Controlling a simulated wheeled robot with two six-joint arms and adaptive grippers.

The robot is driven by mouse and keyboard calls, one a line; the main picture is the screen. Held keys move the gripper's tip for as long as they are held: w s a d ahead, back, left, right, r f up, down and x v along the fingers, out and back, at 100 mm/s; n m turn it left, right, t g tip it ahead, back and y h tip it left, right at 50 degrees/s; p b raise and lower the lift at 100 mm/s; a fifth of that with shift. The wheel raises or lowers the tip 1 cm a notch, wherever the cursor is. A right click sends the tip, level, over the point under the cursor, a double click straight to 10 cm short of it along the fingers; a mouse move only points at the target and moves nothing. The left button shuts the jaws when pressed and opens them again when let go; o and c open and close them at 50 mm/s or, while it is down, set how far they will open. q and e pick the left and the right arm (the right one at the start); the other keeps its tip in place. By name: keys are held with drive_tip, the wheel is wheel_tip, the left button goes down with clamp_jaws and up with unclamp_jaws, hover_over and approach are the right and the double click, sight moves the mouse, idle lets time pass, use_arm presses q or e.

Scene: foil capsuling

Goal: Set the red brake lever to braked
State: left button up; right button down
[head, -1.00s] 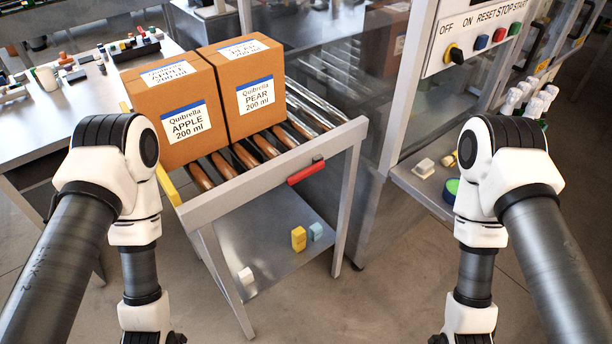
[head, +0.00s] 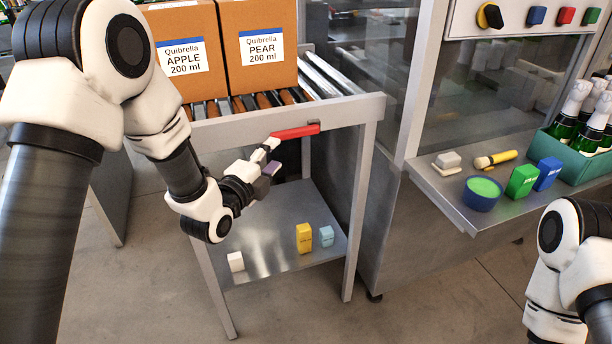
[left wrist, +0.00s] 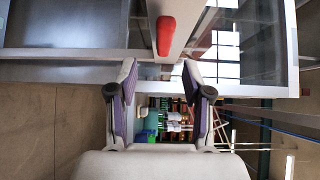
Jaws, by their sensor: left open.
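The red brake lever (head: 295,131) is a bar on the front rail of the roller conveyor (head: 235,132), lying nearly level, its left end slightly lower. A dark mount shows at its right end. My left gripper (head: 270,156) is just below and left of the lever's left end. In the left wrist view the lever (left wrist: 165,34) lies ahead of the open left gripper (left wrist: 158,80), roughly in line with the gap between its purple-padded fingers. Nothing is between the fingers. My right gripper is out of view; only part of the right arm shows at lower right.
An APPLE carton (head: 185,50) and a PEAR carton (head: 257,45) stand on the rollers. A lower shelf (head: 275,250) holds small white, yellow and light-blue blocks. A side shelf (head: 455,205) at right holds a green-topped tub, a brush and a bottle crate (head: 565,160).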

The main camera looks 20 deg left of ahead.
sight(283, 137)
use_arm(q)
drive_tip(key=w, duration=0.7)
drive_tip(key=shift+d+r+p, duration=0.25)
drive_tip(key=shift+p, duration=0.15)
drive_tip(key=shift+w+a+f, duration=0.1)
drive_tip(key=shift+w, duration=0.4)
clamp_jaws()
